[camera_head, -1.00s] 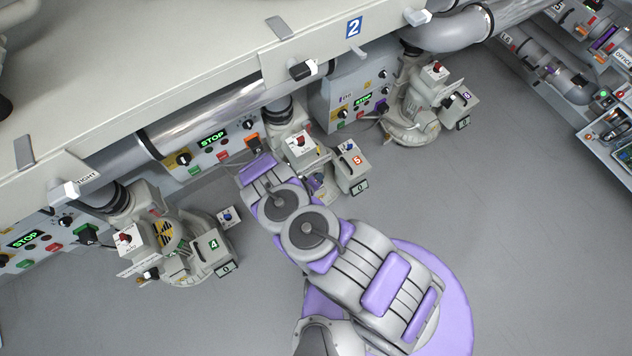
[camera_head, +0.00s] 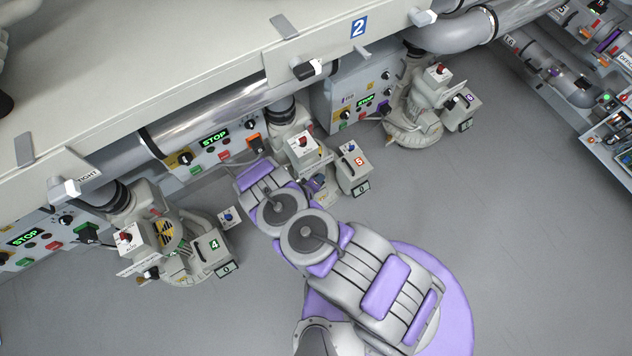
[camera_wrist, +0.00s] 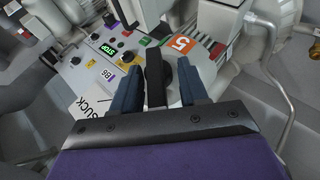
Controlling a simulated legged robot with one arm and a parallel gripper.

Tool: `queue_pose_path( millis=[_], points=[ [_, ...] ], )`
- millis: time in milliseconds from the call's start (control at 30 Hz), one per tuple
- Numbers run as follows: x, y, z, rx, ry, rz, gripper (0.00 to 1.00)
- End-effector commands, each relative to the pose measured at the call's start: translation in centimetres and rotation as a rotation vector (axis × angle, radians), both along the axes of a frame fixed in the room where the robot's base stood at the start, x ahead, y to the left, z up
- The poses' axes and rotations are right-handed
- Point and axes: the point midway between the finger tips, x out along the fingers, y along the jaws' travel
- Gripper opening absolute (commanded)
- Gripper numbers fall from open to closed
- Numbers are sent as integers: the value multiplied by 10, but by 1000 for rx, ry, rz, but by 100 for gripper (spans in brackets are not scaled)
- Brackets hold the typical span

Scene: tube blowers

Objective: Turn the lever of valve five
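In the wrist view, a black lever (camera_wrist: 154,92) stands on a light panel (camera_wrist: 88,98) beside an orange label with a 5 (camera_wrist: 180,43). My gripper (camera_wrist: 158,74) has its two dark blue fingers on either side of this lever. The left finger is close to it and a narrow gap shows on the right, so the fingers look open around it; contact is unclear. In the head view, the valve five unit with its red 5 label (camera_head: 359,161) stands just right of my arm's front end.
The valve four unit (camera_head: 212,244) stands to the left and another similar unit (camera_head: 425,105) to the upper right. A large pipe (camera_head: 215,112) and a beige ledge (camera_head: 130,75) run above. The grey floor on the right is clear.

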Motion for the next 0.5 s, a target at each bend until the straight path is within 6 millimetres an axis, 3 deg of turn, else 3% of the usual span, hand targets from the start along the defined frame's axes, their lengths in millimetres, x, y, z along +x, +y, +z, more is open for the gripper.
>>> queue_pose_path(
  millis=[167, 500],
  points=[
    [-14, 6, 14, -2, 3, 0, 43],
    [-64, 33, 64, 0, 1, 4, 43]
  ],
)
